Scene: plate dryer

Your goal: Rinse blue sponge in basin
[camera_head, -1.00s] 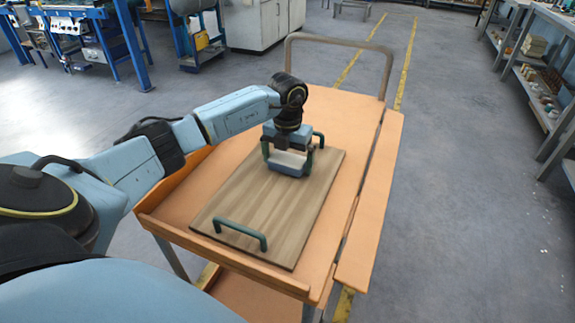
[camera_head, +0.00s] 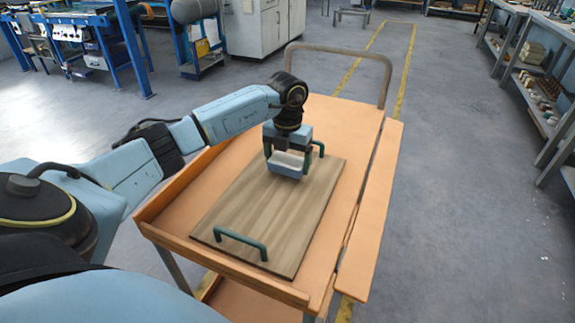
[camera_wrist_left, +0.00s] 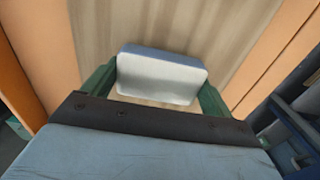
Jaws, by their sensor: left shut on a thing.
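My left gripper (camera_head: 287,164) is shut on the sponge (camera_head: 287,171), a small block with a pale top and a blue-grey side. It is over the far part of a wooden board (camera_head: 265,205) with green handles, lying on an orange cart. In the left wrist view the sponge (camera_wrist_left: 160,77) sits between the green fingers, with the wood behind it. I cannot tell whether it touches the board. No basin shows, and my right gripper is in neither view.
The orange cart (camera_head: 345,125) has a raised left edge and a grey push handle (camera_head: 338,48) at its far end. Shelves (camera_head: 535,90) with small items stand at the right. Blue workbenches (camera_head: 85,50) stand at the back left. Open grey floor lies right of the cart.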

